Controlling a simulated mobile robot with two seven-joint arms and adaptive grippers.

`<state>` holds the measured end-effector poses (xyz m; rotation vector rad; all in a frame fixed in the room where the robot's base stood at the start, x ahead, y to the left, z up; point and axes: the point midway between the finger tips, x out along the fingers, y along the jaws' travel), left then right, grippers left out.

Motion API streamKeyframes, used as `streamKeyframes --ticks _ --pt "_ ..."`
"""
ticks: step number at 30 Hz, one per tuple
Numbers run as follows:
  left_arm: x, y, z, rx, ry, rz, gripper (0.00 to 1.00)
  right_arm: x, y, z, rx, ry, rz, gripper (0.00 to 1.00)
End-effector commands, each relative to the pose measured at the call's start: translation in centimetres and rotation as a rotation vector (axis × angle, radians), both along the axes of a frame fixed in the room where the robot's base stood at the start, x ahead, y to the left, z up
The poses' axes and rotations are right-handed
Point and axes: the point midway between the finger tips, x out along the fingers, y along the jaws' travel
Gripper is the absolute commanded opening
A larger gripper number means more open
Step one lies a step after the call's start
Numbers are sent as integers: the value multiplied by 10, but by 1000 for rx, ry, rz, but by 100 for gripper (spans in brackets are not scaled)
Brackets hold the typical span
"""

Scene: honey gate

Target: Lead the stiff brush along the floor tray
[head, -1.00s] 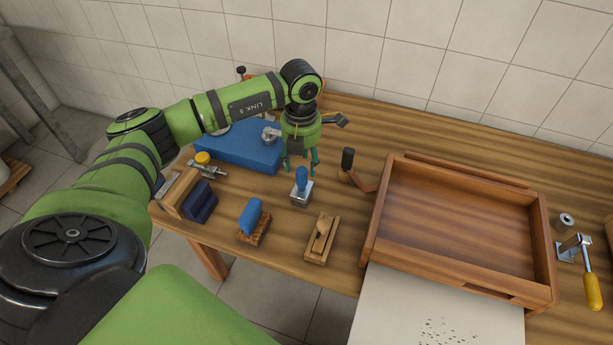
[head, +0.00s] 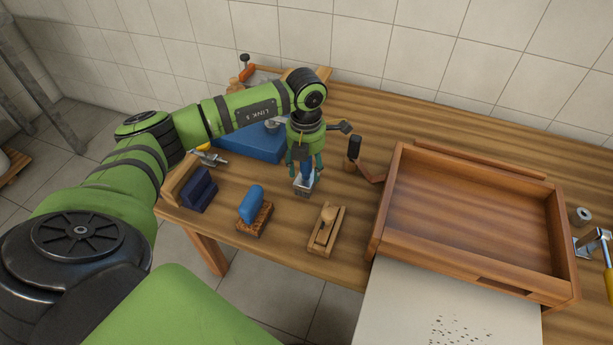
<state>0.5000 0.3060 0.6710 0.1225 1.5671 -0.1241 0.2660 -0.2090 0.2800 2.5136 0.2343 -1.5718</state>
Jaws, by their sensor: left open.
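A brush with a rounded blue handle (head: 251,203) on a brown, bristle-like base lies near the front edge of the table; it looks like the stiff brush. The wooden floor tray (head: 468,282), shallow with raised walls, stands at the right and is empty. My left gripper (head: 306,170) points down, open, with its fingers on either side of the blue handle of a metal-based tool (head: 304,185). This tool stands behind and right of the brush. Whether the fingers touch the handle I cannot tell. My right gripper is out of view.
A wooden tool with a knob (head: 325,229) lies right of the brush. A dark blue block (head: 199,191) is at the left, with a blue box (head: 255,146) behind. A black-handled tool (head: 354,148) stands by the tray. A speckled white sheet (head: 420,310) lies before the tray.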

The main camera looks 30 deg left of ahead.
Motion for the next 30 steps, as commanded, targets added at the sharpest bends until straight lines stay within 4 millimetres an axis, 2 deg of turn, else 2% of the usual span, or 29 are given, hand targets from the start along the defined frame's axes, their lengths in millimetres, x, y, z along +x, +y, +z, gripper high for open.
streamKeyframes --ticks 4,5,6,9,19,30 --pt "0 0 0 0 0 0 55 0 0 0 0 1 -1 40" --pt "0 0 0 0 0 0 51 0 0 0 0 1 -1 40" --pt "0 0 0 0 0 0 35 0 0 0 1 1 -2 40" --pt "0 0 0 0 0 0 0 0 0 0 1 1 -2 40" --pt "0 0 4 0 0 0 0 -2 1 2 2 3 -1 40" --pt "0 0 33 1 -1 0 0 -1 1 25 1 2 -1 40"
